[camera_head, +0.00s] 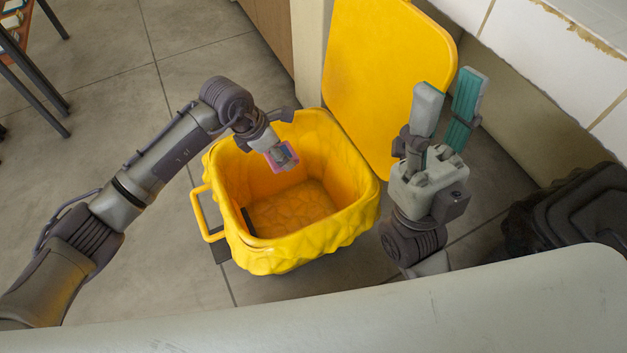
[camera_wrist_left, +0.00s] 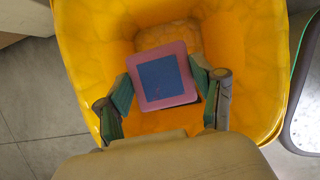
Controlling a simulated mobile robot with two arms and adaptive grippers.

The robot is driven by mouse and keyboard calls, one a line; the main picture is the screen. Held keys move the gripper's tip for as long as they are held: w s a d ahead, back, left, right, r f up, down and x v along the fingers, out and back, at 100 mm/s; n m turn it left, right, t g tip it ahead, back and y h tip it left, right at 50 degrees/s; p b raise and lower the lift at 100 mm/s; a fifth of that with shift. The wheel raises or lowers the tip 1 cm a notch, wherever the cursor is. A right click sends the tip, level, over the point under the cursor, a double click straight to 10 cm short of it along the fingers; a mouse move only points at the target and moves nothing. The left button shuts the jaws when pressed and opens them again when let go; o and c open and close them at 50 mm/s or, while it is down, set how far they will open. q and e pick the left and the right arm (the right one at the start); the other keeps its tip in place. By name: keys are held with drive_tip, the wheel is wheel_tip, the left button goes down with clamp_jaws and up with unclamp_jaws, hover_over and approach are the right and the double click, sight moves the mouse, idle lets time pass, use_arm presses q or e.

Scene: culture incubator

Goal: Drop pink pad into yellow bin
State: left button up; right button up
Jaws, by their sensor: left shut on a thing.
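The yellow bin (camera_head: 352,232) stands open on the floor, lined with a crinkled yellow liner, its lid (camera_head: 385,70) raised at the back. My left gripper (camera_head: 282,157) is over the bin's opening, near its back left part. It is shut on the pink pad (camera_head: 290,160), a square with a blue middle. The pad also shows in the left wrist view (camera_wrist_left: 148,66) between the two fingers, with the bin's inside behind it. My right gripper (camera_head: 448,108) points up at the right of the bin, its two fingers apart with nothing between them.
A white tiled wall (camera_head: 540,50) runs along the right, with a dark object (camera_head: 570,210) below it. A rack with dark legs (camera_head: 45,85) stands at the upper left. The tiled floor (camera_head: 110,110) left of the bin is clear.

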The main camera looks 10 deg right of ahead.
use_arm(q)
wheel_tip(320, 180, down, 3)
drive_tip(key=shift+r+b, duration=0.1)
drive_tip(key=shift+b, duration=0.7)
drive_tip(key=shift+f+b, duration=0.45)
drive_tip(key=shift+f, duration=0.2)
drive_tip(key=o, duration=1.2)
drive_tip(key=shift+r, duration=0.1)
drive_tip(key=v, duration=1.2)
